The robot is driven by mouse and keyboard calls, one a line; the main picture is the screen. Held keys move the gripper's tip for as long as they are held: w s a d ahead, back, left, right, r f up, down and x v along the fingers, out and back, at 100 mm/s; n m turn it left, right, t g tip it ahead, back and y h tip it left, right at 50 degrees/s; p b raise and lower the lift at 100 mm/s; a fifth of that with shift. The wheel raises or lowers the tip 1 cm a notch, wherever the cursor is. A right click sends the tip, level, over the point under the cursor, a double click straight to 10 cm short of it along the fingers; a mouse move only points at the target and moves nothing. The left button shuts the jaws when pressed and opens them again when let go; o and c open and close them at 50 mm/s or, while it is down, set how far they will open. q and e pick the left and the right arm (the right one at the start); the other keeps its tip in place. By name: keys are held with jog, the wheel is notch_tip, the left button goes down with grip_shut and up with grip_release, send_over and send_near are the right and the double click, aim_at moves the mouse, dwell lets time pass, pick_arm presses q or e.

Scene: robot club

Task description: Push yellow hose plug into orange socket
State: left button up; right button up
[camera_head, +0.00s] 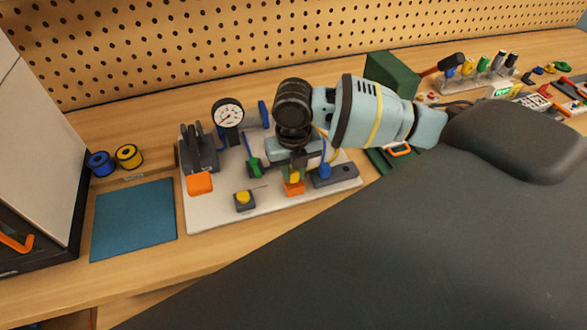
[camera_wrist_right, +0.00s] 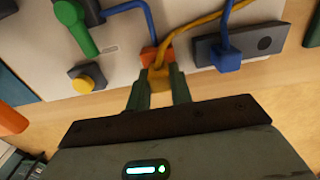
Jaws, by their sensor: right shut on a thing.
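My right gripper (camera_head: 293,172) reaches down over the board and is shut on the yellow hose plug (camera_head: 294,178). The wrist view shows the plug (camera_wrist_right: 159,82) between the two green fingertips (camera_wrist_right: 159,76), with a yellow hose (camera_wrist_right: 190,24) leading away from it. The orange socket (camera_head: 294,189) is directly below the plug in the head view. In the wrist view the socket (camera_wrist_right: 150,54) shows just beyond the plug. The plug overlaps the socket in both views, and I cannot tell how deep it sits. My left gripper is not in view.
The pale board (camera_head: 218,216) also carries a gauge (camera_head: 228,114), a yellow button (camera_head: 243,199), a green handle (camera_wrist_right: 75,25) and a blue plug (camera_wrist_right: 227,60) on a dark block (camera_wrist_right: 264,42). A blue mat (camera_head: 134,218) lies left. A green box (camera_head: 392,72) stands right behind my arm.

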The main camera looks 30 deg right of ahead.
jog(key=shift+f, duration=0.25)
dwell(0.5)
jog(key=o, duration=0.8)
jog(key=shift+r, duration=2.8)
